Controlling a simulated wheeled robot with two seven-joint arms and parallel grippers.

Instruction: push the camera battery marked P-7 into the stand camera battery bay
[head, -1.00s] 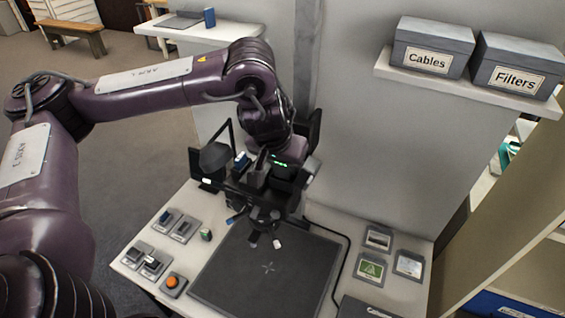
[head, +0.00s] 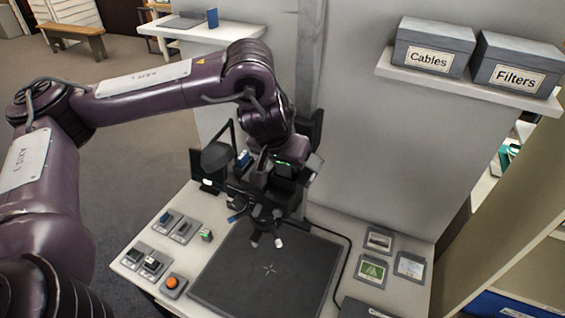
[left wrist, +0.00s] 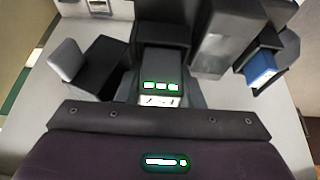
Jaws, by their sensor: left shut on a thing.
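My left gripper (head: 268,178) is at the stand camera (head: 264,200), a dark device on legs above the table's back edge. It is shut on the camera battery, but its fingertips are mostly hidden. In the left wrist view, a dark block (left wrist: 163,60) with three green lights and a pale label strip sits just beyond my gripper's edge. I cannot read P-7 there, nor tell where battery ends and bay begins. A blue block in a dark holder (left wrist: 262,66) is to the right in that view. My right gripper is not in view.
A dark mat (head: 262,280) lies clear in front of the stand. Grey holders (head: 152,264) and an orange button (head: 172,283) are left; framed cards (head: 371,270) are right. A wall shelf with Cables (head: 430,60) and Filters (head: 515,78) boxes is at the upper right.

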